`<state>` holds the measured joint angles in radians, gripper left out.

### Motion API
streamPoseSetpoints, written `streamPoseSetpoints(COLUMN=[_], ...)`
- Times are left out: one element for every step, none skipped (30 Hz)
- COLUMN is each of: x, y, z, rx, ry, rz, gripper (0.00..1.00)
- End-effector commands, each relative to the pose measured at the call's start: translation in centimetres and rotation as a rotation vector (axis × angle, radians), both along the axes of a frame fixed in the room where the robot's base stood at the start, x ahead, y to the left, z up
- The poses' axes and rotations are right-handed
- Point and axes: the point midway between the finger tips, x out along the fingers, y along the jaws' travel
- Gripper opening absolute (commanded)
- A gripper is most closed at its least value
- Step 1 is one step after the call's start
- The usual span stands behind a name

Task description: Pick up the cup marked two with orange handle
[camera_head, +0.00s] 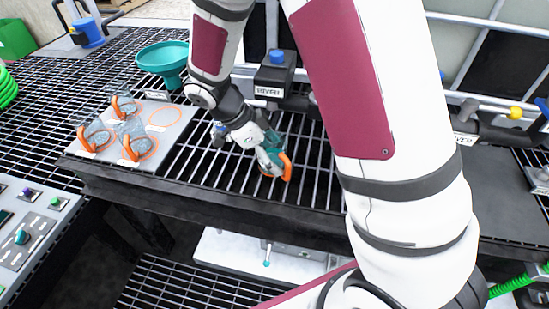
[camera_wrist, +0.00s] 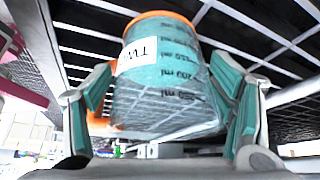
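A clear cup with an orange handle (camera_head: 287,166) is at my gripper (camera_head: 270,158) over the dark grating in the head view, partly hidden by the fingers. In the wrist view the cup (camera_wrist: 160,85) fills the space between the two teal-padded fingers (camera_wrist: 165,105). Its white label reads "TW", with the rest cut off by the curve, and volume marks show beside it. Both fingers press against the cup's sides. I cannot tell whether the cup touches the grating.
Three similar cups (camera_head: 131,130) stand on a light board (camera_head: 178,127) at left, beside one empty orange ring. A teal funnel (camera_head: 163,60) stands behind. A blue-knobbed valve (camera_head: 275,72) and pipework are behind my gripper. The grating's front edge is close.

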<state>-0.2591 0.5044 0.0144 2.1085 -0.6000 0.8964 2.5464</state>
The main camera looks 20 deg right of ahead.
Motion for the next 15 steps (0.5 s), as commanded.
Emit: streamPoseSetpoints(x=[0.0,0.0,0.0,0.0,0.0,0.0,0.0,0.01,0.0,0.0,0.0,0.0,0.0,0.0,0.0], y=[0.0,0.01,0.01,0.01,0.01,0.01,0.01,0.0,0.0,-0.01,0.0,-0.01,-0.01,-0.01,0.0], z=[0.01,0.02,0.02,0.02,0.02,0.02,0.02,0.02,0.02,0.03,0.02,0.03,0.03,0.04,0.09], rx=[0.0,0.0,0.0,0.0,0.0,0.0,0.0,0.0,0.0,0.0,0.0,0.0,0.0,0.0,0.0], ry=[0.0,0.0,0.0,0.0,0.0,0.0,0.0,0.0,0.0,0.0,0.0,0.0,0.0,0.0,0.0], rz=[0.0,0.0,0.0,0.0,0.0,0.0,0.0,0.0,0.0,0.0,0.0,0.0,0.0,0.0,0.0], gripper=[0.59,0.52,0.43,0.36,0.3,0.22,0.22,0.22,0.17,0.17,0.17,0.17,0.17,0.17,0.17])
